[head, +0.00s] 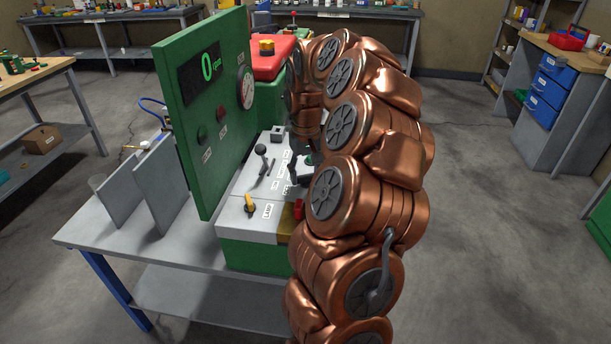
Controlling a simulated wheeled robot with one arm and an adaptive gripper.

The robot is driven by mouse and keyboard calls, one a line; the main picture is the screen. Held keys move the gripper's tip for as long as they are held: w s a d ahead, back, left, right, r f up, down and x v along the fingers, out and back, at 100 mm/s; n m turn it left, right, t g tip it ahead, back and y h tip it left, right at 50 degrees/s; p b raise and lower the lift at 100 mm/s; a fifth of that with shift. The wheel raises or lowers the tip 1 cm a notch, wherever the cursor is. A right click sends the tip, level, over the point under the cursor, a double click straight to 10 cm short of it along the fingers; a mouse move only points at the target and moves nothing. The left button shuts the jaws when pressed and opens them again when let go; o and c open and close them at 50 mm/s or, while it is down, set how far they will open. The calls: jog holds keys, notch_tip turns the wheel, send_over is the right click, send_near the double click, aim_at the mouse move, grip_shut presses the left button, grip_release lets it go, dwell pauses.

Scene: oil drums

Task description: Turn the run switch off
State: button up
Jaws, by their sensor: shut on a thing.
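A green machine (188,130) stands on a grey bench, with an upright panel and a pale control deck (240,187). Its display (207,67) reads 0. My gripper (301,170) is a small dark shape over the back right of the deck, largely covered by my copper arm. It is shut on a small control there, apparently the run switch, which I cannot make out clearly. A lever with a black knob (262,150) and a yellow-handled rotary switch (250,203) stand to its left and front left. The small labels are not readable.
A round gauge (246,88) and two indicator lamps sit on the panel. Grey upright plates (158,185) stand on the bench at left. Open floor (470,200) lies to the right.

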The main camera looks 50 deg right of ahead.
aim_at(305, 175)
jog(key=shift+n, duration=0.4)
jog(key=o, duration=1.2)
jog(key=shift+c, duration=0.2)
notch_tip(305, 175, up, 12)
dwell(0.6)
